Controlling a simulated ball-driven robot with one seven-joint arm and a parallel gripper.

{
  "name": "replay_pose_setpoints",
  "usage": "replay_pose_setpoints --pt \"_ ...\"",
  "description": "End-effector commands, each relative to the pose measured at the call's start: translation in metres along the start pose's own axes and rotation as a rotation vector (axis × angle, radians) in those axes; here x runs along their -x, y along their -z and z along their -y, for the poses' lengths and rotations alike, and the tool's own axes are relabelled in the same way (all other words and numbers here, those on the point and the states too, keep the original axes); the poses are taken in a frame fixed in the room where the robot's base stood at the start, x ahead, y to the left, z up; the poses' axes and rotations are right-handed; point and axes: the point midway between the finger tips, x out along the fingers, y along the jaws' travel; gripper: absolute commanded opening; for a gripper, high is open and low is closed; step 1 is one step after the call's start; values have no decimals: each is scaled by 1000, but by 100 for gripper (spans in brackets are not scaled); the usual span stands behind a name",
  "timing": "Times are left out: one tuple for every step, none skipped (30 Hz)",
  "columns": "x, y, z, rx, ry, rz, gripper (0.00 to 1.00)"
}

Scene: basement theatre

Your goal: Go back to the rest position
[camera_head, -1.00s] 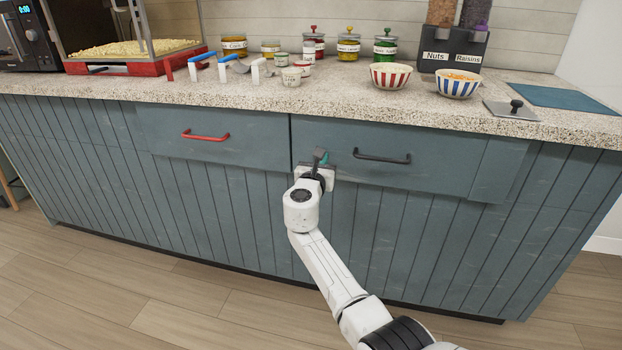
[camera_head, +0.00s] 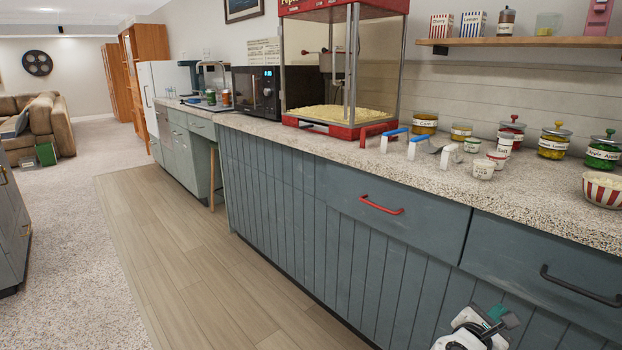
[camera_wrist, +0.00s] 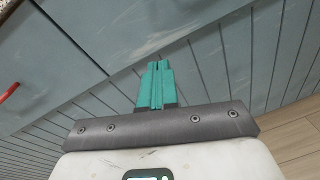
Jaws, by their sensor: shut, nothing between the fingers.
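My gripper (camera_head: 497,318) is at the bottom right of the head view, in front of the blue-grey counter front and below the drawers. In the wrist view its teal fingers (camera_wrist: 156,84) are together with nothing between them. The fingers point at the panelled cabinet front and hold no handle. Most of my arm is out of the head view.
The drawer with the red handle (camera_head: 381,204) and the drawer with the black handle (camera_head: 580,287) look closed. A popcorn machine (camera_head: 345,131), microwave (camera_head: 256,92), jars and a striped bowl (camera_head: 604,188) stand on the counter. Wooden floor (camera_head: 190,260) to the left is clear.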

Motion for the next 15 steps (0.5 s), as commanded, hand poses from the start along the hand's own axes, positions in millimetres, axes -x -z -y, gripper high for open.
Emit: replay_pose_setpoints --pt "11 15 27 -129 48 -54 0" --pt "18 24 44 -222 85 -90 0" --pt "28 36 67 -350 142 -138 0" --pt "36 45 84 -444 187 -173 0" --pt "46 54 100 -536 234 -207 0" --pt "59 67 121 -653 300 -253 0" --pt "70 76 137 -740 353 -285 0" --pt "82 85 152 -824 410 -316 0" --pt "99 96 170 -934 489 -356 0" --pt "112 104 184 -1011 551 -384 0" --pt "126 111 196 -1084 615 -410 0" --pt "145 120 211 -1171 701 -444 0" --pt "159 125 221 -1230 763 -464 0" --pt "172 130 230 -1283 825 -482 0" --pt "189 134 241 -1343 902 -502 0"
